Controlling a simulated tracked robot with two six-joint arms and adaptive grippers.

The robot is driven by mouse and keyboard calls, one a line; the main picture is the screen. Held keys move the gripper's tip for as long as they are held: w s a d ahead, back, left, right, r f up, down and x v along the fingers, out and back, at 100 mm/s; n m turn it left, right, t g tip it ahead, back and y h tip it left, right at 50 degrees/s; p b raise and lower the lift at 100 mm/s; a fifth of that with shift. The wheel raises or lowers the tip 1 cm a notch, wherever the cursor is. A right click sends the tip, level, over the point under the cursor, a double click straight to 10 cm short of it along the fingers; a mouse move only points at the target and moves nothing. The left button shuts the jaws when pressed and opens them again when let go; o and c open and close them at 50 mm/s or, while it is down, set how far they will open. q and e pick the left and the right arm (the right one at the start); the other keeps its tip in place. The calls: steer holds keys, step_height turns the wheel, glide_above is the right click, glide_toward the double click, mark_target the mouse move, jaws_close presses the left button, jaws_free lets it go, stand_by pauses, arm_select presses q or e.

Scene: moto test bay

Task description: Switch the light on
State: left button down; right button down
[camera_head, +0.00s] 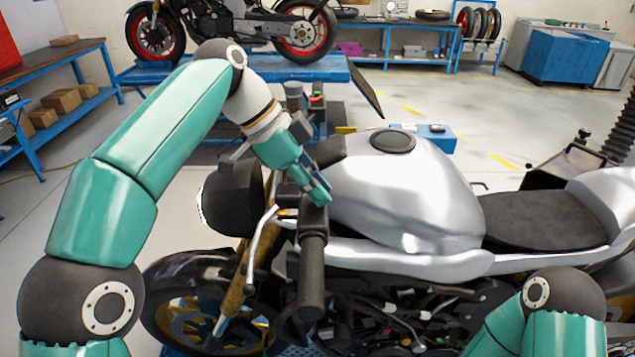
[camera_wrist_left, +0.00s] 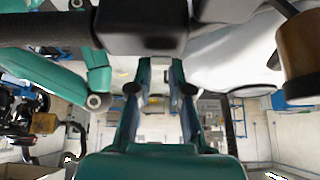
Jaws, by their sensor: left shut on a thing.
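A silver motorcycle (camera_head: 400,200) stands in front of me, its black round headlight (camera_head: 230,198) at the left seen from behind. Whether the headlight is lit cannot be told. The near handlebar grip (camera_head: 312,262) points towards me, with a dark switch block (camera_head: 312,213) at its inner end. My left gripper (camera_head: 318,192) points down at this block and is shut on it; its fingers hide part of it. In the left wrist view, the dark block (camera_wrist_left: 140,27) is at the fingertips of my left gripper (camera_wrist_left: 160,75). My right gripper is out of view.
The silver tank (camera_head: 390,195) and a clutch lever (camera_head: 262,235) lie close to my left gripper. Behind are a blue lift (camera_head: 330,70) with another motorcycle, and a blue cabinet (camera_head: 565,58). Shelves with boxes stand at the left. The floor at the back right is mostly free.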

arm_select(q)
steer(key=shift+s+f, duration=0.1)
steer(key=shift+f, duration=0.05)
steer(key=c, duration=1.1)
jaws_free()
steer(key=shift+r, duration=0.25)
steer(key=shift+a+r, duration=0.3)
steer(key=shift+r, duration=0.15)
steer(key=shift+a+r, duration=0.7)
steer(key=shift+a, duration=0.1)
steer(key=a, duration=1.1)
steer(key=shift+a, duration=0.2)
